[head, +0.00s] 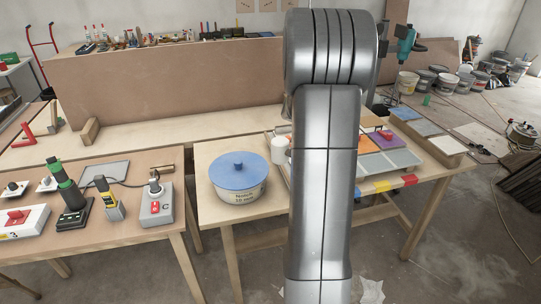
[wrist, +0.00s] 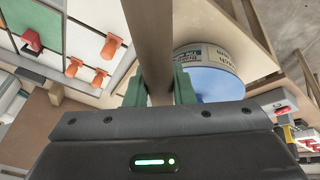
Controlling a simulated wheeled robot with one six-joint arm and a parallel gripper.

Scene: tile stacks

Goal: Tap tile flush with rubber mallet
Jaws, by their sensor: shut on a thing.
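My gripper (wrist: 157,90) shows in the wrist view with its two green fingers shut on a brown bar (wrist: 149,35), which looks like the mallet's wooden handle. The bar runs up out of the top of the picture, and no mallet head shows. In the head view my arm hides the gripper and the bar. Tiles lie on the right table: an orange tile (head: 366,143), a purple tile (head: 382,140) and a grey tile (head: 403,158). Several orange pegs (wrist: 74,66) stand on pale tiles in the wrist view. How level the tiles sit cannot be told.
A round tub with a blue lid (head: 239,167) stands on the left part of the right table (head: 222,222), close to the bar in the wrist view. The left bench (head: 130,255) holds several tools and devices. Buckets (head: 408,82) stand on the floor behind right.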

